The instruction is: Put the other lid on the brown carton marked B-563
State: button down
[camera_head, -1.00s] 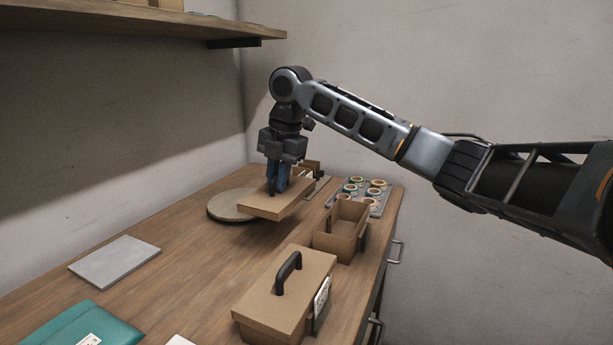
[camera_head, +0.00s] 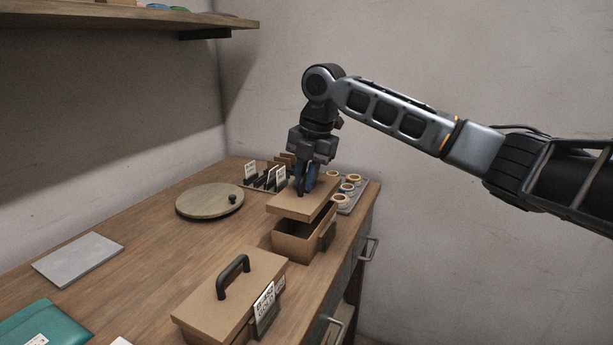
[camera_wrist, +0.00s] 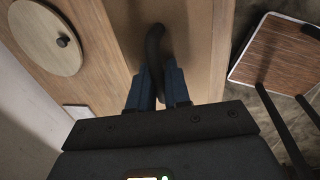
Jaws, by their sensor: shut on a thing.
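My gripper (camera_head: 303,186) is shut on the dark handle (camera_wrist: 153,45) of a flat brown lid (camera_head: 287,205). The lid hangs roughly level over the open brown carton (camera_head: 298,245), with a gap visible between them. It covers much of the carton's opening. In the wrist view, the lid (camera_wrist: 198,45) fills the area under the fingers and hides the carton. A dark card holder (camera_head: 328,236) is on the carton's right side; I cannot read a marking there. A second brown carton (camera_head: 215,325) stands in front with its handled lid on; its white card (camera_head: 264,303) is too small to read surely.
A round wooden disc (camera_head: 200,205) with a small dark knob lies left of the held lid. Card stands (camera_head: 268,178) and a tray of tape rolls (camera_head: 349,204) are behind. A grey plate (camera_head: 78,259) and teal folder (camera_head: 40,338) lie left. A shelf (camera_head: 120,17) overhangs the left wall.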

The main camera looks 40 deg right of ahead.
jog(key=shift+f+b, duration=1.2)
jog(key=shift+f, duration=0.5)
jog(key=shift+f+b, duration=0.4)
jog(key=shift+f, duration=0.85)
jog(key=shift+a+p, duration=0.1)
jog(key=shift+p, duration=0.45)
jog(key=c, duration=1)
grip_release()
jog(key=shift+s+d+r, duration=0.1)
jog(key=shift+s+r, duration=0.1)
jog(key=shift+r, duration=1.1)
jog(key=shift+s+d+r, duration=0.1)
jog(key=shift+s+r, duration=0.15)
jog(key=shift+r, duration=1)
jog(key=shift+s+d+r, duration=0.1)
jog(key=shift+s+r, duration=0.1)
jog(key=shift+r, duration=1.1)
